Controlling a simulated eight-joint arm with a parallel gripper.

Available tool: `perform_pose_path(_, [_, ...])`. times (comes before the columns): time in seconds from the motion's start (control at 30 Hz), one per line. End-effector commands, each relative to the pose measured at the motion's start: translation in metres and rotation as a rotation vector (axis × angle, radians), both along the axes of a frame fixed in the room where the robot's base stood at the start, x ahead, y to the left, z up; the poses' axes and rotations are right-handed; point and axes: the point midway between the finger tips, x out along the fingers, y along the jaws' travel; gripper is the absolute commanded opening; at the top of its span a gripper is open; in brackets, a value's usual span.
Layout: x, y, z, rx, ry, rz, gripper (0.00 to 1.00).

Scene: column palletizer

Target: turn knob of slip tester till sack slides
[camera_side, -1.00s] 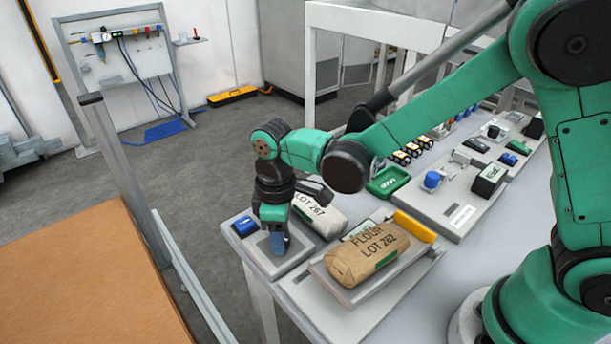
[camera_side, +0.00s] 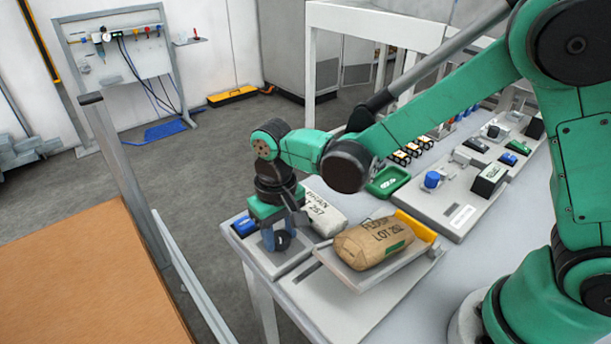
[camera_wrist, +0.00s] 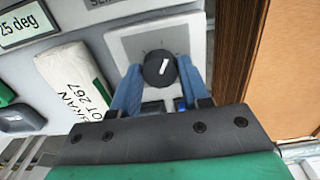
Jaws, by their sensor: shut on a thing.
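My gripper (camera_side: 278,240) is over the grey knob panel at the table's left corner. Its blue fingers are on either side of the round black knob (camera_wrist: 159,68), shut on it; the knob's white mark points up and slightly right in the wrist view. The brown flour sack (camera_side: 375,243), marked LOT 262, lies on the tilted grey plate (camera_side: 358,284) of the slip tester. The sack's far end is close to the yellow bar (camera_side: 415,226); I cannot tell if they touch. A display (camera_wrist: 25,25) in the wrist view reads "25 deg".
A white sack (camera_side: 325,215) marked LOT 267 lies just behind my gripper. A blue item (camera_side: 244,226) sits at the panel's corner. A green tray (camera_side: 388,182) and several small devices stand farther back. The table's front right is clear.

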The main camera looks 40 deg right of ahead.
Motion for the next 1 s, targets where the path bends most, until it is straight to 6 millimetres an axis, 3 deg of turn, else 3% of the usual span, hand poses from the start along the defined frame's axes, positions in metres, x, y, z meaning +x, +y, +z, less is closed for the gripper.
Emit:
perform_pose_path(0.7, [0.0013,0.0003,0.0001,0.002,-0.005,-0.076,0.00])
perform_pose_path(0.73, [0.0013,0.0002,0.0001,0.002,-0.006,-0.076,0.46])
perform_pose_path(0.8, [0.0012,0.0002,0.0001,0.001,-0.005,-0.076,0.66])
perform_pose_path(0.83, [0.0011,0.0002,0.0001,0.001,-0.005,-0.076,0.72])
perform_pose_path(1.0, [0.0007,0.0001,0.0001,0.001,-0.003,-0.076,0.72])
